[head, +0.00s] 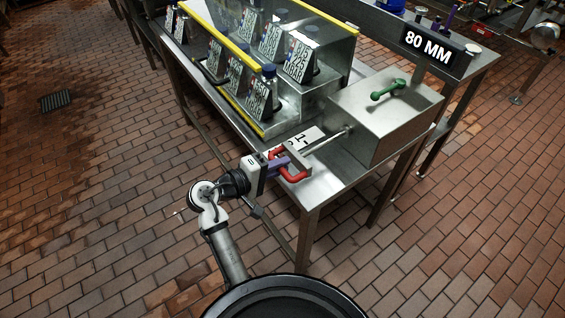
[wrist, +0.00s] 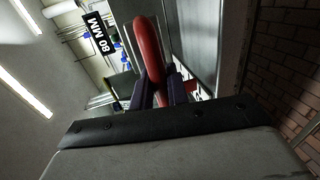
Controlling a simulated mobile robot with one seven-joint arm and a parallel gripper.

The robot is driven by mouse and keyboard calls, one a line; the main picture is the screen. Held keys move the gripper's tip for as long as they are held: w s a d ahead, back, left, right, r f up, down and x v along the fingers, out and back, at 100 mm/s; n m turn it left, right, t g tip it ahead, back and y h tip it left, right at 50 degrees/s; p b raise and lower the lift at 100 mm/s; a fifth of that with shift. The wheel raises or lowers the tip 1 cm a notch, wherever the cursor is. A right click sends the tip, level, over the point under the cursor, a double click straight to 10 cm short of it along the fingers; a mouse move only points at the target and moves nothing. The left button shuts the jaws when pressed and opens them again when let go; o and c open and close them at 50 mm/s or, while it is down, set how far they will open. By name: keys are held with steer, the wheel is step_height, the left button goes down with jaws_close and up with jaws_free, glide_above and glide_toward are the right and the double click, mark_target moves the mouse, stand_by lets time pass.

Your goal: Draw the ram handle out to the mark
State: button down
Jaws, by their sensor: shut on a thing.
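The ram handle (head: 302,175) is a red loop on the end of a steel rod (head: 325,141) that runs out of a steel box (head: 385,121). My gripper (head: 282,166) has its purple fingers shut on the handle's near side, at the table's front edge. In the wrist view the red handle (wrist: 148,50) stands between the two dark purple fingers of my gripper (wrist: 162,92). A white scale plate with black marks (head: 303,139) lies under the rod; my gripper and the handle hide part of it. A sign reading "80 MM" (head: 428,47) stands behind the box.
The steel table (head: 335,180) ends close to my arm. Open brick floor (head: 120,200) lies to the left.

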stand_by(0.3)
steer(key=c, duration=1.4)
jaws_free()
steer(key=shift+c, duration=0.2)
steer(key=b+v, duration=0.2)
steer(key=v, duration=1.2)
